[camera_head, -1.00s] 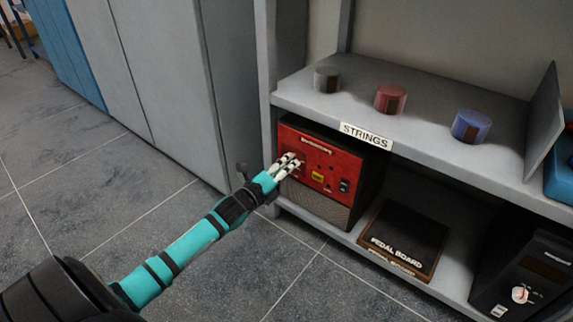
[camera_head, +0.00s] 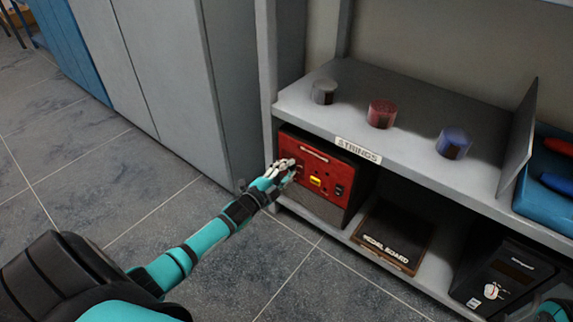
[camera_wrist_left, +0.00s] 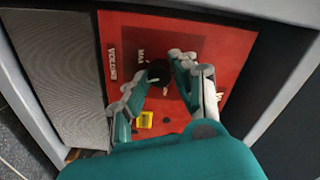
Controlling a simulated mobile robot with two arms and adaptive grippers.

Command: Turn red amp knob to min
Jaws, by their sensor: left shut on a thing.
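The red amp (camera_head: 322,180) stands on the lower shelf, its red front panel facing me. My left gripper (camera_head: 284,168) is at the upper left of that panel. In the left wrist view its fingers are shut on a dark round knob (camera_wrist_left: 158,71), one on each side. The words MAX (camera_wrist_left: 141,56) and VOLUME (camera_wrist_left: 112,64) show beside the knob. The knob's pointer is hidden, so its setting cannot be read.
A pedal board (camera_head: 394,238) and a black amp (camera_head: 505,280) with a white knob are to the right on the lower shelf. Grey (camera_head: 323,92), red (camera_head: 382,114) and blue (camera_head: 453,143) cylinders stand on the shelf above. Open floor lies left.

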